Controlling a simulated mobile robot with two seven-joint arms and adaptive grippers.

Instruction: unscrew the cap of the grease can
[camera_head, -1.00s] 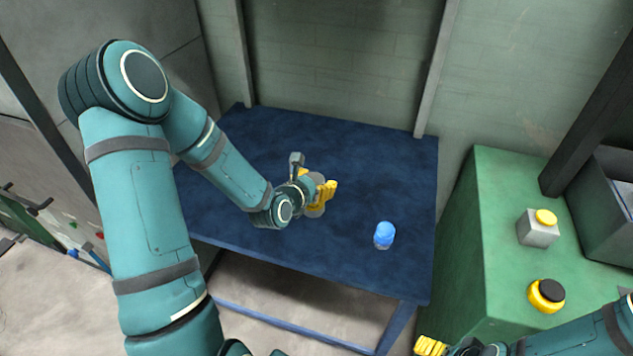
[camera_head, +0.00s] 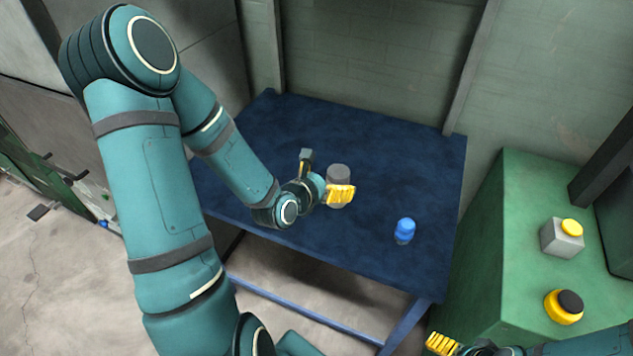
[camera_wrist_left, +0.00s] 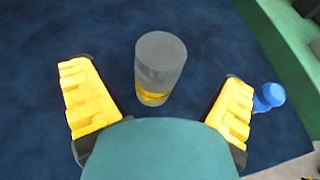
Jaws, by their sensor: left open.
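A grey can (camera_head: 338,173) with a yellow band, apparently the grease can, stands on the blue table. My right gripper (camera_head: 443,344) shows only partly at the bottom edge.
A blue bottle-like object (camera_head: 404,231) stands on the blue table (camera_head: 400,170), right of the can. A green cabinet (camera_head: 510,230) to the right carries a grey box with a yellow button (camera_head: 562,238) and a yellow round thing with a black top (camera_head: 564,307). The back of the table is clear.

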